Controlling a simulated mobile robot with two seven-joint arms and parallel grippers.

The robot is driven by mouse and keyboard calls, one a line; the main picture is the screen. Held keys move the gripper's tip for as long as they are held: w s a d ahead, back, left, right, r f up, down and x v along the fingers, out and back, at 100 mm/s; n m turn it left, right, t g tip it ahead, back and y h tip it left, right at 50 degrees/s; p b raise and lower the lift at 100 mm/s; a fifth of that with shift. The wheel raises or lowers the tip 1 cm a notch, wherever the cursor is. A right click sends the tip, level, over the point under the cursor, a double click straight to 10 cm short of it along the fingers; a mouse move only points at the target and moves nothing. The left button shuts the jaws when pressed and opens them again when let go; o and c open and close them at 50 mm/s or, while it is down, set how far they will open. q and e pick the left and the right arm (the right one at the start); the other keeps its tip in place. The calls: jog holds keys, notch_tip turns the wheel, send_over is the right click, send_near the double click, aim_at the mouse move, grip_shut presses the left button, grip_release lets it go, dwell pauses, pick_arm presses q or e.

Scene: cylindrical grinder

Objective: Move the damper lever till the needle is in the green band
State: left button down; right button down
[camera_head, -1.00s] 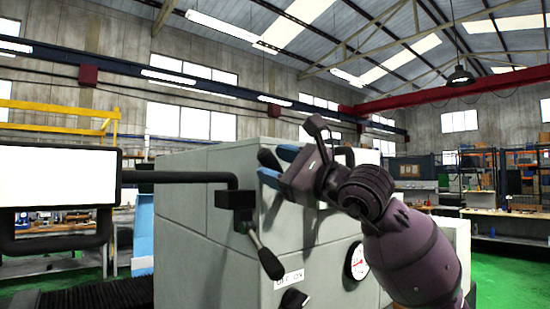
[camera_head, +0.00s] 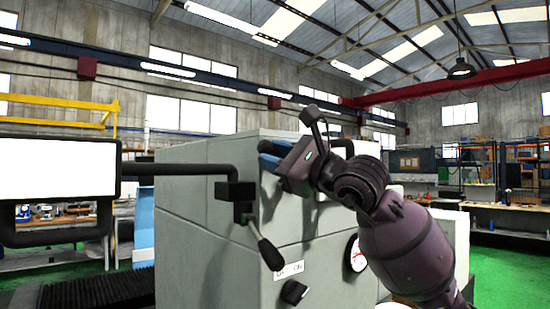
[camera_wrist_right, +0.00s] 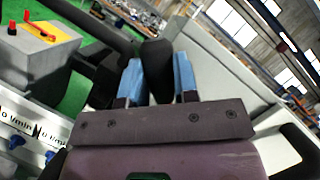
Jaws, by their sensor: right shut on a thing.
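My right gripper (camera_head: 270,155) has blue fingertips and is in front of the grey machine cabinet (camera_head: 190,255). In the right wrist view its fingers (camera_wrist_right: 158,80) are shut on a dark rounded grip (camera_wrist_right: 155,62), which looks like the damper lever. In the head view the gripper mostly hides that grip. A round white gauge (camera_head: 356,256) with a red mark sits on the cabinet front, partly covered by my right arm. Its needle and green band are too small to read. My left gripper is not in view.
A black lever (camera_head: 264,246) hangs from a dark block (camera_head: 235,191) on a horizontal pipe left of my gripper. A dark knob (camera_head: 293,292) sits below a white label (camera_head: 289,270). A white screen (camera_head: 60,172) stands at the left.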

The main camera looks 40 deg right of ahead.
jog(key=shift+d+r+m+t+h+b, duration=0.2)
jog(key=shift+d+m+t+h+b, duration=0.25)
jog(key=shift+m+b, duration=0.6)
jog(key=shift+d+r+m+b, duration=0.2)
jog(key=shift+r+m+b, duration=0.1)
jog(key=shift+m+b, duration=0.35)
jog(key=c, duration=0.9)
grip_release()
jog(key=b+v, duration=0.2)
jog(key=v, duration=0.8)
jog(key=shift+s+f+b, duration=0.1)
jog(key=shift+s+b, duration=0.25)
jog(key=shift+s, duration=0.05)
